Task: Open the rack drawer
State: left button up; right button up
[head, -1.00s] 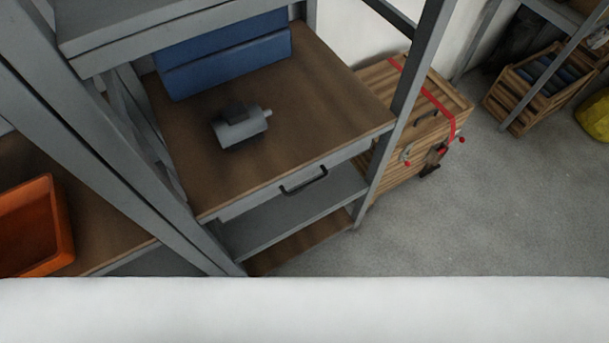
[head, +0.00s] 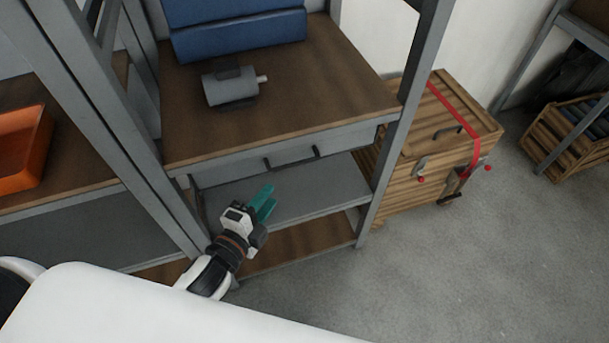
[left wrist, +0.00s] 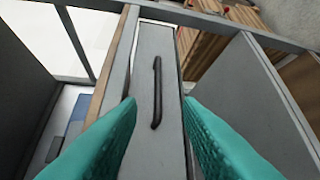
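The rack drawer (head: 348,139) is a grey front under the brown rack shelf, and it looks shut. Its dark bar handle (head: 292,160) sits on the front. My left gripper (head: 268,195), with teal fingers, is in front of and below the handle in the head view. In the left wrist view the drawer front (left wrist: 150,150) faces the camera, with the handle (left wrist: 157,92) running lengthwise between the two fingers. The left gripper (left wrist: 158,108) is open, with a gap on each side of the handle and nothing held. My right gripper is not in view.
A grey motor (head: 230,88) and blue bins (head: 240,38) stand on the shelf (head: 320,95). Grey rack posts (head: 405,130) flank the drawer. A wooden crate with a red strap (head: 440,150) is at right, an orange bin (head: 22,150) at left. Open floor (head: 420,270) lies front right.

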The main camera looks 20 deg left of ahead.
aim_at(291, 165)
pick_arm(q)
jog(key=x, duration=1.2)
jog(key=shift+a+r, duration=0.15)
grip_shut()
